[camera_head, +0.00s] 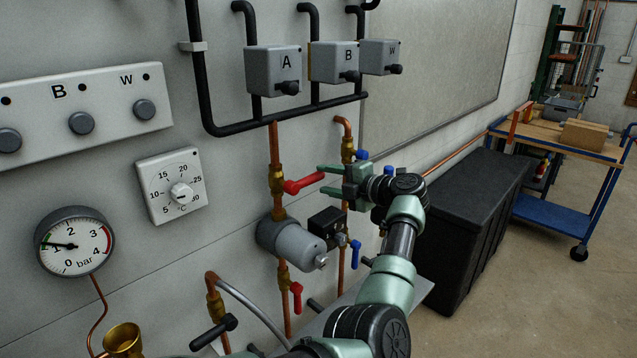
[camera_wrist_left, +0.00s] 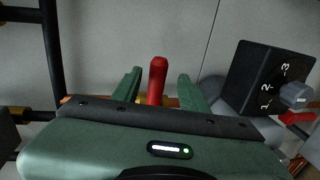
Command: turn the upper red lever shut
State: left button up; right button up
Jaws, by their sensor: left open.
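The upper red lever (camera_head: 304,184) sits on a brass valve (camera_head: 276,179) on a vertical copper pipe. It points right, across the pipe, and slightly upward. My left gripper (camera_head: 323,179) is open, with its green fingers reaching left to the lever's free end. In the left wrist view the red lever (camera_wrist_left: 157,80) stands between the two fingers (camera_wrist_left: 158,88), with a gap on each side. The fingers' exact depth along the lever is hard to tell. My right gripper is not in view.
A grey pump (camera_head: 283,240) with a black box (camera_head: 325,222) sits just below. A lower red lever (camera_head: 296,298) hangs down along its pipe. Blue levers (camera_head: 355,253) are on the right pipe. A black chest (camera_head: 470,215) and blue cart (camera_head: 560,205) stand further right.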

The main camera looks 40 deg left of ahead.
pick_arm(q)
jog(key=shift+b+v, duration=0.4)
jog(key=shift+v, duration=1.5)
